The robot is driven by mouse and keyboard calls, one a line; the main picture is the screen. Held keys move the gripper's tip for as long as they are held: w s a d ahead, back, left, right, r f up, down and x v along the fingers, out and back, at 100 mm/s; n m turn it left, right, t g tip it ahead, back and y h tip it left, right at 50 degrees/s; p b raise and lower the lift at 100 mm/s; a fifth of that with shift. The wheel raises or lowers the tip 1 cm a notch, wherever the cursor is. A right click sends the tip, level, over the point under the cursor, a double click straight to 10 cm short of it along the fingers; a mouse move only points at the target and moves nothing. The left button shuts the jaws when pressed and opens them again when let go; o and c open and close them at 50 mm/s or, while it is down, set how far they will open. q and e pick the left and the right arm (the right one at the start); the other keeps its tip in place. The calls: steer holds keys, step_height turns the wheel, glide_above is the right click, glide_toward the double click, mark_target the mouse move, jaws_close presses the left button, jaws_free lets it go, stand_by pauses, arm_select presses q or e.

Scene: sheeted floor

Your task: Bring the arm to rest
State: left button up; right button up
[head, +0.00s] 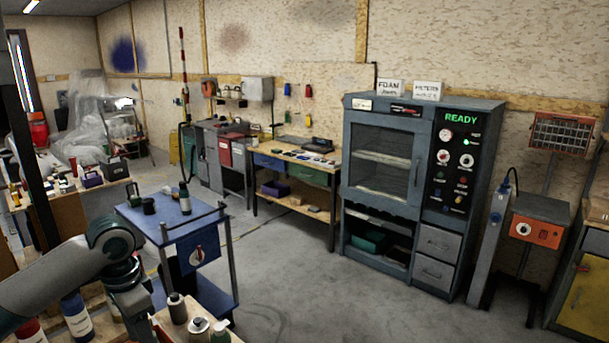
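My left arm (60,277) comes in from the lower left, in front of a workbench, and bends down at its teal-grey joint. The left gripper (140,322) hangs below the wrist at the bottom edge, among bottles on the bench. Its fingers do not show clearly, so I cannot tell whether it is open, or whether it holds or touches anything. My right arm and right gripper are not in view.
Bottles (178,308) stand right of the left gripper; a labelled bottle (77,318) stands left of it. A blue cart (182,213) stands just beyond. A grey cabinet with a READY display (461,118) stands against the wall. The floor (290,275) between is clear.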

arm_select(q)
steer(key=s+d+f+t+h, duration=0.1)
steer(key=s+d+f+h, duration=0.1)
steer(key=s+d+f, duration=0.6)
steer(key=s+d+f+t+h, duration=0.1)
steer(key=s+d+f, duration=0.2)
steer(key=d+f, duration=0.75)
steer(key=s+a+f+n+t+y, duration=0.1)
steer(key=s+a+f+n, duration=0.25)
steer(key=s, duration=0.65)
steer(key=s+a+f+n+t+y, duration=0.1)
steer(key=s+a+f+n+y, duration=0.25)
steer(key=s, duration=0.75)
step_height(320, 180, down, 33)
steer(key=m+g+h+b, duration=0.1)
steer(key=g+h+b, duration=0.1)
steer(key=b, duration=0.3)
steer(key=s+a+f+b, duration=0.2)
steer(key=s+f, duration=0.7)
steer(key=f, duration=0.2)
steer(key=s+a+f+g+b, duration=0.1)
steer(key=s+a+f+b, duration=0.1)
steer(key=s+f, duration=0.8)
step_height(320, 180, down, 2)
steer(key=shift+f+b, duration=0.15)
steer(key=shift+b, duration=0.35)
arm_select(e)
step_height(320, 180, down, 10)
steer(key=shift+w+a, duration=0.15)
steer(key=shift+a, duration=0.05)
